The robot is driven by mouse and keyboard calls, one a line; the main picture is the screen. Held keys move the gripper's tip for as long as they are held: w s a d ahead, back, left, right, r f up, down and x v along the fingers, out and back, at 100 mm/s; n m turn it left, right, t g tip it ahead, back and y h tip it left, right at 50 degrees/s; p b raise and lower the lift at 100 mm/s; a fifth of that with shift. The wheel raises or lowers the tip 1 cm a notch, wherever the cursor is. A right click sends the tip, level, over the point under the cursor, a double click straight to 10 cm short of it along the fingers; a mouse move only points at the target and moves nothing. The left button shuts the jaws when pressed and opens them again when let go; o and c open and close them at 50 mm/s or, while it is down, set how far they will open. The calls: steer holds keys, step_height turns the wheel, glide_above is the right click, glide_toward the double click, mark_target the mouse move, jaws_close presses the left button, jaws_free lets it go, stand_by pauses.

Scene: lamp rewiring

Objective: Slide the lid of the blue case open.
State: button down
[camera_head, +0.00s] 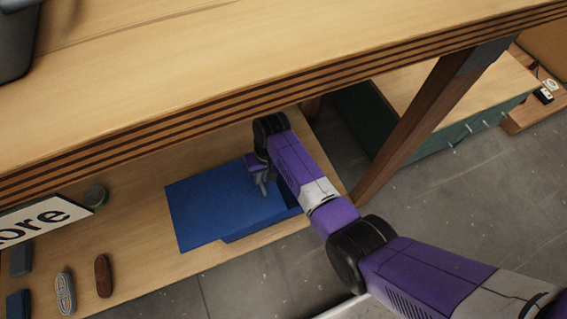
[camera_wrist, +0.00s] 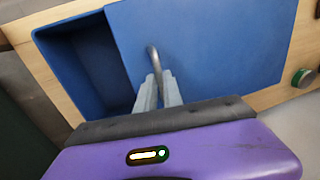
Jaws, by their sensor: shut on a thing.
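The blue case (camera_head: 250,236) stands on the low wooden shelf under the workbench. Its flat blue lid (camera_head: 205,205) is slid part way to the left in the head view, and a dark opening shows at the right end. In the wrist view the lid (camera_wrist: 220,45) covers the right part and the case's open inside (camera_wrist: 95,65) shows at the left. A curved metal handle (camera_wrist: 154,58) stands on the lid. My gripper (camera_wrist: 158,88) is shut on this handle; it also shows in the head view (camera_head: 264,188). The inside looks empty where visible.
The workbench top (camera_head: 250,60) overhangs the shelf, and a wooden leg (camera_head: 425,120) stands to the right. Left of the case are a small round green-rimmed object (camera_head: 95,195), a sign (camera_head: 45,219) and several small items. Some bare shelf lies left of the lid.

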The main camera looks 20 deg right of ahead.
steer(key=b, duration=0.1)
glide_above(218, 201)
steer(key=shift+d, duration=0.1)
steer(key=c, duration=1.5)
jaws_free()
steer(key=shift+r, duration=0.15)
steer(key=r+p, duration=0.1)
steer(key=r, duration=0.1)
steer(key=d+r+p, duration=0.1)
steer(key=r+p, duration=0.1)
steer(key=r, duration=0.1)
steer(key=r+p, duration=0.1)
steer(key=r, duration=0.1)
steer(key=shift+d+r, duration=0.2)
steer(key=shift+d, duration=0.05)
